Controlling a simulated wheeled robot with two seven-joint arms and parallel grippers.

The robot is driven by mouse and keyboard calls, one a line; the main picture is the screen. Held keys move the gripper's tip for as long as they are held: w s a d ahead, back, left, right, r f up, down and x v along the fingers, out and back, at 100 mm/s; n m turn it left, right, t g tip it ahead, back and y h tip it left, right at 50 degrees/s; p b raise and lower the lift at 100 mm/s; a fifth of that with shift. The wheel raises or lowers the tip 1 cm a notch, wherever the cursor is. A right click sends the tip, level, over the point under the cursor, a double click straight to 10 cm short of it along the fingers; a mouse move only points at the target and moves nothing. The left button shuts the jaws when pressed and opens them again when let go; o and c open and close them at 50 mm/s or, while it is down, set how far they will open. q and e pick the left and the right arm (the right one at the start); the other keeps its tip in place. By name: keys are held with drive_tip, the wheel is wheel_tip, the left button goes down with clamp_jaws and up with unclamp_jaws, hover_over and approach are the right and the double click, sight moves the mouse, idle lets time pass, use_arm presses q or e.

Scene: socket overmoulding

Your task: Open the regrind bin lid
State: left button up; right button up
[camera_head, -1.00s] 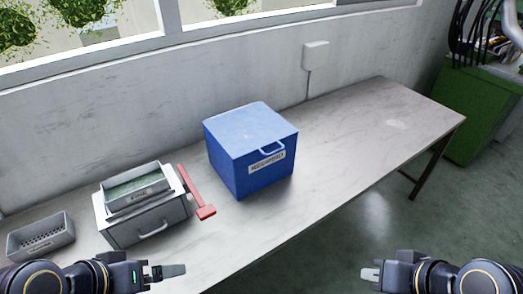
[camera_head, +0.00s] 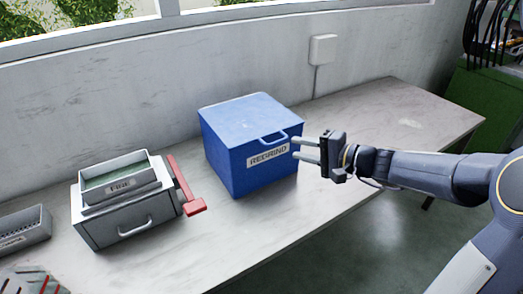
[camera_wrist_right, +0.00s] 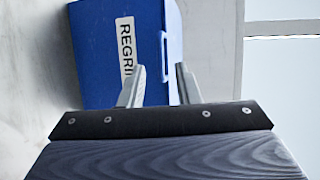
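The blue regrind bin (camera_head: 240,162) stands on the table with its lid (camera_head: 248,118) shut. A blue handle (camera_head: 270,136) is on the lid's front edge, above the white REGRIND label (camera_head: 268,154). My right gripper (camera_head: 302,149) is open, its two fingers apart and pointing at the bin's front right side, near the handle. In the right wrist view the fingers (camera_wrist_right: 157,85) are spread, with the handle (camera_wrist_right: 165,55) ahead between them and nothing held. My left gripper is not in view.
A grey drawer unit (camera_head: 128,218) with a tray on top and a red lever (camera_head: 184,182) stands left of the bin. The table (camera_head: 400,115) right of the bin is clear.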

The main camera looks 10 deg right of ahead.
sight(277, 142)
drive_tip(key=x, duration=0.8)
drive_tip(key=shift+w+d, duration=0.15)
drive_tip(key=shift+w, duration=0.25)
clamp_jaws()
drive_tip(key=shift+p, duration=0.3)
